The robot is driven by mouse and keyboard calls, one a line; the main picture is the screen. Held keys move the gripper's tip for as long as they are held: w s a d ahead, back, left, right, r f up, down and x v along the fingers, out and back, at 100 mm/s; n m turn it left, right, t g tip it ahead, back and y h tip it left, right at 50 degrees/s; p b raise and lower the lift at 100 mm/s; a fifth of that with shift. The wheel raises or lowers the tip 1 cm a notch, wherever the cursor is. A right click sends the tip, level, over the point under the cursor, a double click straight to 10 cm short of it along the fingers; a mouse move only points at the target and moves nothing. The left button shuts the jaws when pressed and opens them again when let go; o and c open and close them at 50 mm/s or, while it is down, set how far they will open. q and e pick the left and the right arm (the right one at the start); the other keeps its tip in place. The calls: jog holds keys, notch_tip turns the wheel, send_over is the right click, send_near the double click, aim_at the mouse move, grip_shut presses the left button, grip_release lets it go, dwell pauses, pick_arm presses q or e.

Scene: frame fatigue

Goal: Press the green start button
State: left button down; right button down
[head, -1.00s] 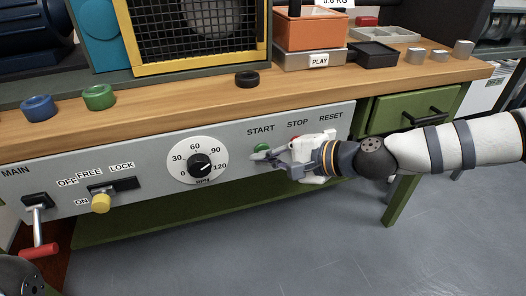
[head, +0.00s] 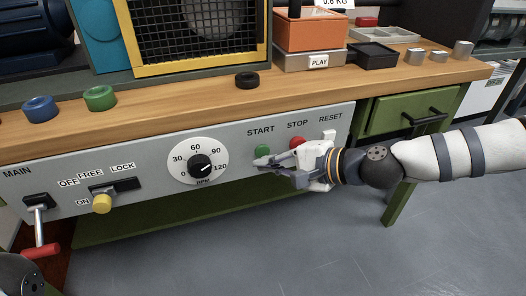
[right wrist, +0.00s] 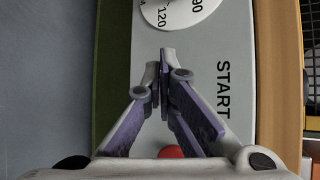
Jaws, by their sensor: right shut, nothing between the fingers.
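The green start button (head: 262,150) sits on the grey control panel (head: 232,150) under the label START. My right gripper (head: 262,162) is shut and empty, with its fingertips just below the button in the head view. Whether they touch it I cannot tell. In the right wrist view the closed fingertips (right wrist: 161,55) point along the panel toward the dial, beside the word START. The green button does not show there, probably hidden by the fingers. My left gripper is not in view.
The red stop button (head: 297,143) is right of the green one, close above my gripper. The RPM dial (head: 198,162) is to the left. The wooden bench top (head: 190,100) juts out above.

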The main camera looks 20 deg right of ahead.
jog(key=s+p, duration=0.1)
jog(key=s, duration=0.4)
jog(key=shift+d, duration=0.1)
dwell(0.7)
